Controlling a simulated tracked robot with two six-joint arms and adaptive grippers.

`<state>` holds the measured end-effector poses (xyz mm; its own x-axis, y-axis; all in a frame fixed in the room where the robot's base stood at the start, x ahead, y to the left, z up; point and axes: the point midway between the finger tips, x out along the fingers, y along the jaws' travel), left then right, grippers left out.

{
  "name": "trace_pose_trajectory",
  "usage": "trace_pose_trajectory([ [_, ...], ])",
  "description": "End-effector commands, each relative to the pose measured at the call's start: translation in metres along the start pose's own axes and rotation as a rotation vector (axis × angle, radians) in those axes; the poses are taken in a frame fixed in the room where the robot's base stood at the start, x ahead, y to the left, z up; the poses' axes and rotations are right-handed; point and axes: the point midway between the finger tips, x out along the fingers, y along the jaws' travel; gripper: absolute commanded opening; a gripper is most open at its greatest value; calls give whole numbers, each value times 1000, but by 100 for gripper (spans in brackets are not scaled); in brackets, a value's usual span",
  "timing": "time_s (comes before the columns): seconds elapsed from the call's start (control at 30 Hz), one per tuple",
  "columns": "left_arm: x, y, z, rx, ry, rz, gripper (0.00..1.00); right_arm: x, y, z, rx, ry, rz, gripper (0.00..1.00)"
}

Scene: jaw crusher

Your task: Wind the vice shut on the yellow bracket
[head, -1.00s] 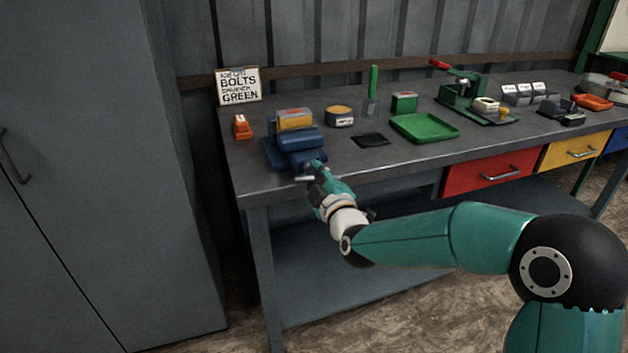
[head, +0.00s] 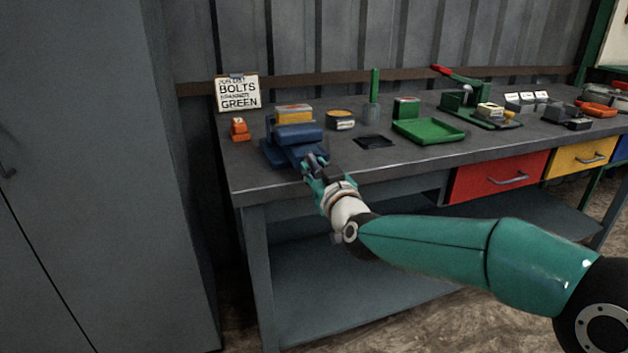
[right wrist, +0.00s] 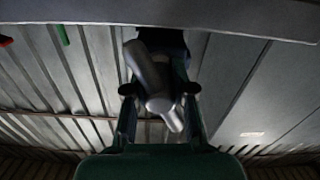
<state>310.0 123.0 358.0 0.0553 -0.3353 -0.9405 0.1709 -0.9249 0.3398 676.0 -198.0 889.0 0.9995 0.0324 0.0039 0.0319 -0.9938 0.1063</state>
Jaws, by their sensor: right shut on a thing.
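The blue vice (head: 292,145) sits at the left end of the bench, near its front edge. A yellow piece (head: 294,115) with a grey and red top shows behind the vice's front jaw. I cannot tell whether it is the bracket or whether the jaws touch it. My right gripper (head: 312,170) is at the front of the vice, shut on the vice handle. In the right wrist view the grey handle (right wrist: 152,75) lies between the two dark fingers (right wrist: 160,92). My left gripper is not in view.
An orange object (head: 240,129) stands left of the vice, before a job sign (head: 238,93). A round tin (head: 340,121), a black mat (head: 374,142) and a green tray (head: 428,139) lie to the right. The tall grey cabinet (head: 90,180) stands left of the bench.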

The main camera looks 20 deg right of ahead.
Motion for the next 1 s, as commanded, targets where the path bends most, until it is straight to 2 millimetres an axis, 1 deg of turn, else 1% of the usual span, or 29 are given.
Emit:
trace_pose_trajectory([
  [0.03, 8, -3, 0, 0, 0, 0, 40, 0, -3, 12, 48, -17, -6, 0],
  [0.4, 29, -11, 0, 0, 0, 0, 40, 0, -4, 11, 390, -18, -4, 0],
  [0.6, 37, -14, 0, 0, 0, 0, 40, 0, -4, 10, 538, -20, -3, 0],
  [0.8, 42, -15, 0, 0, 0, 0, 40, 0, -5, 9, 634, -20, -2, 0],
  [1.0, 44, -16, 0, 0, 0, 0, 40, 0, -5, 8, 680, -20, -2, 0],
])
